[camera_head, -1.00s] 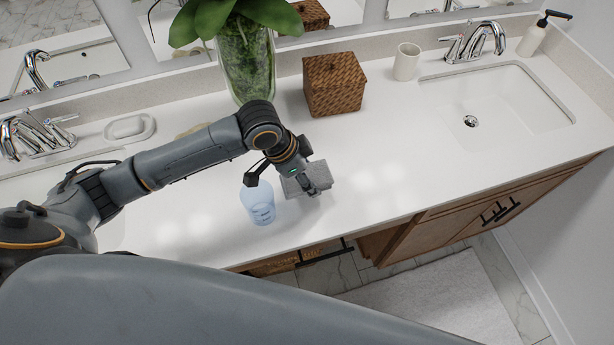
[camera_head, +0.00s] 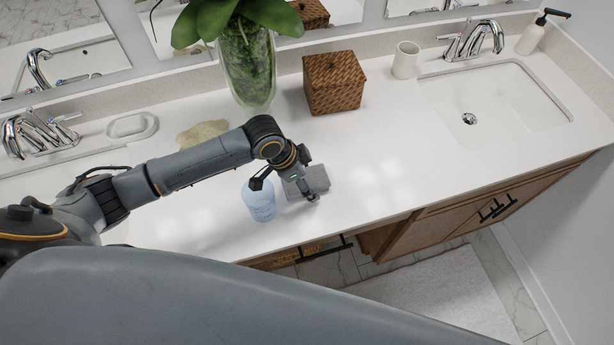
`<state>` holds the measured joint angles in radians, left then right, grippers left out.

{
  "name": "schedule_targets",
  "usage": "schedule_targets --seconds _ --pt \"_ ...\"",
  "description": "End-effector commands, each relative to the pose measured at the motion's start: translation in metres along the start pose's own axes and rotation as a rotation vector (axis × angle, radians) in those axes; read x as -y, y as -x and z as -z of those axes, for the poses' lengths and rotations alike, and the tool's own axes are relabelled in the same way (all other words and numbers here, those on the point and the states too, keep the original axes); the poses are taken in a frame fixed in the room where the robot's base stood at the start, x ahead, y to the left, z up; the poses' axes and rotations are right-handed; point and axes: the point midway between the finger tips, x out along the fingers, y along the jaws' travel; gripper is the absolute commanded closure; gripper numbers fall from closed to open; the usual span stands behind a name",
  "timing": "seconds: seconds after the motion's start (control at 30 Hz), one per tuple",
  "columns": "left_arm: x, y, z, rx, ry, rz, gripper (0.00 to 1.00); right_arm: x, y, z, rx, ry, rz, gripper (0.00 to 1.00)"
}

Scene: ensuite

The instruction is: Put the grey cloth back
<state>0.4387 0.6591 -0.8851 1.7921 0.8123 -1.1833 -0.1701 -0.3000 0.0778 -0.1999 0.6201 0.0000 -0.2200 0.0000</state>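The grey cloth (camera_head: 319,178) is a small folded block on the white counter, near its front edge. My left gripper (camera_head: 309,195) points down at the cloth, in front of it and overlapping it in the picture. Its fingers are small and partly hidden by the wrist, so I cannot tell whether they are open or shut, or whether they grip the cloth. My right gripper is not in view.
A pale blue bottle (camera_head: 260,204) stands close left of the cloth. A wicker box (camera_head: 334,84), a plant vase (camera_head: 246,65), a white cup (camera_head: 405,60) and a tan flat item (camera_head: 203,132) stand farther back. The counter right of the cloth is clear.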

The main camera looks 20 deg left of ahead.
Motion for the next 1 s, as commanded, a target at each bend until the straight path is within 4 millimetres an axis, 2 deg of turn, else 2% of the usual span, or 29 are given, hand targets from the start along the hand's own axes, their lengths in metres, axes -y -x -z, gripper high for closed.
schedule_targets --seconds 0.27,0.43,0.57,0.8,1.0 --pt "0.0 0.0 0.0 0.0 0.0 0.0 0.14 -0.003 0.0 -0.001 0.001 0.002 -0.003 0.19" --pt "0.001 0.01 0.001 -0.001 -0.001 0.002 0.14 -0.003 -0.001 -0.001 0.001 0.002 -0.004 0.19" --pt "0.001 0.033 0.001 -0.002 -0.003 0.004 0.14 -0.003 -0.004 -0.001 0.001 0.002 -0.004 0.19" --pt "0.001 0.085 0.001 -0.002 -0.002 0.004 0.14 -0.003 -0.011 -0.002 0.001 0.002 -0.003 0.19" --pt "0.001 0.114 0.002 -0.001 0.0 0.003 0.14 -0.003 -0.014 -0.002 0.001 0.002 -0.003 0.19"
